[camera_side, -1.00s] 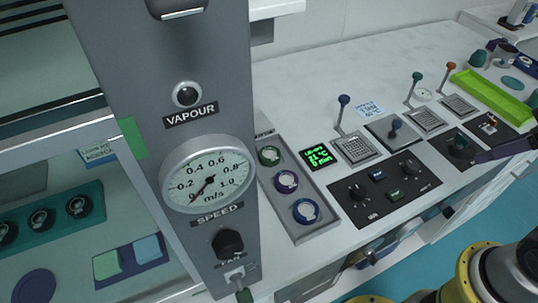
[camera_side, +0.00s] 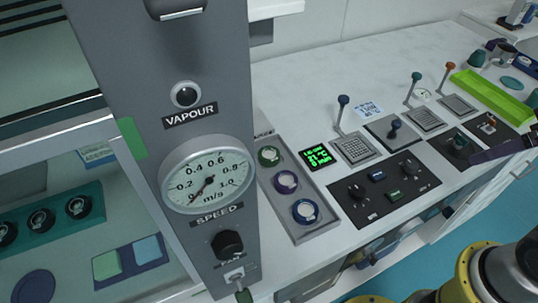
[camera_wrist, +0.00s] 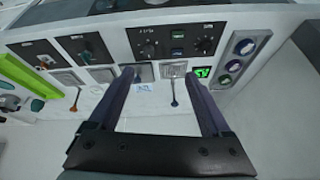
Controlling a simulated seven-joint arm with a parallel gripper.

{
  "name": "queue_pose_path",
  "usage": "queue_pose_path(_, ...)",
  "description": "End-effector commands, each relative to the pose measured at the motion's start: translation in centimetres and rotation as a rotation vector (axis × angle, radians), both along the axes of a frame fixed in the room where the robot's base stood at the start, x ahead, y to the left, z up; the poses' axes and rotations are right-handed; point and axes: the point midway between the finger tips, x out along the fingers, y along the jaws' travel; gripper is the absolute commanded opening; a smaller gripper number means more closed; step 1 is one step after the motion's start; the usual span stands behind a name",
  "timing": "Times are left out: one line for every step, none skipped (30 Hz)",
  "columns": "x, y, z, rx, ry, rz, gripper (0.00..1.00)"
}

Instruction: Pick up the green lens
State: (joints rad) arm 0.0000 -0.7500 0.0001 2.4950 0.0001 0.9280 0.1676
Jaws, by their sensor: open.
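The likely green lens (camera_side: 269,155) is a round, green-rimmed piece at the back end of a grey tray (camera_side: 312,238) in the side view. A purple-rimmed lens (camera_side: 286,182) and a blue-rimmed lens (camera_side: 305,211) sit in front of it in the same row. In the wrist view the row is at the upper right, with the green lens (camera_wrist: 224,80) lowest. My gripper (camera_wrist: 159,73) is open and empty, its two purple fingers wide apart over the levers and panels, left of the tray. In the side view only part of a finger shows at the right edge.
A tall grey column with a speed gauge (camera_side: 207,175) stands left of the tray. A green display (camera_side: 319,156), upright levers (camera_side: 342,112) and a black knob panel (camera_side: 384,190) lie to its right. A lime green tray (camera_side: 493,97) is farther right.

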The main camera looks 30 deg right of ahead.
Motion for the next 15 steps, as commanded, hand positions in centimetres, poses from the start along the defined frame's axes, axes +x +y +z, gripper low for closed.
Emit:
queue_pose_path(0.3,0.0,0.9,0.033,-0.011,-0.064,0.82)
queue_pose_path(0.4,0.0,1.6,0.056,-0.018,-0.108,0.82)
queue_pose_path(0.9,0.0,2.6,0.088,-0.028,-0.168,0.82)
queue_pose_path(1.2,0.0,3.4,0.113,-0.03,-0.214,0.82)
queue_pose_path(1.7,0.0,4.2,0.136,-0.03,-0.258,0.82)
queue_pose_path(2.4,0.1,5.2,0.169,-0.028,-0.316,0.82)
queue_pose_path(3.1,0.2,6.0,0.194,-0.024,-0.358,0.82)
queue_pose_path(3.8,0.4,6.8,0.218,-0.02,-0.401,0.82)
queue_pose_path(4.9,0.6,7.9,0.252,-0.011,-0.459,0.82)
queue_pose_path(5.8,0.8,8.7,0.275,-0.002,-0.502,0.82)
queue_pose_path(6.7,1.1,9.4,0.299,0.007,-0.544,0.82)
queue_pose_path(8.0,1.5,10.3,0.327,0.021,-0.598,0.82)
queue_pose_path(9.1,1.8,10.9,0.347,0.032,-0.637,0.82)
queue_pose_path(10.1,2.2,11.4,0.365,0.045,-0.675,0.82)
queue_pose_path(11.6,2.7,12.1,0.388,0.061,-0.724,0.82)
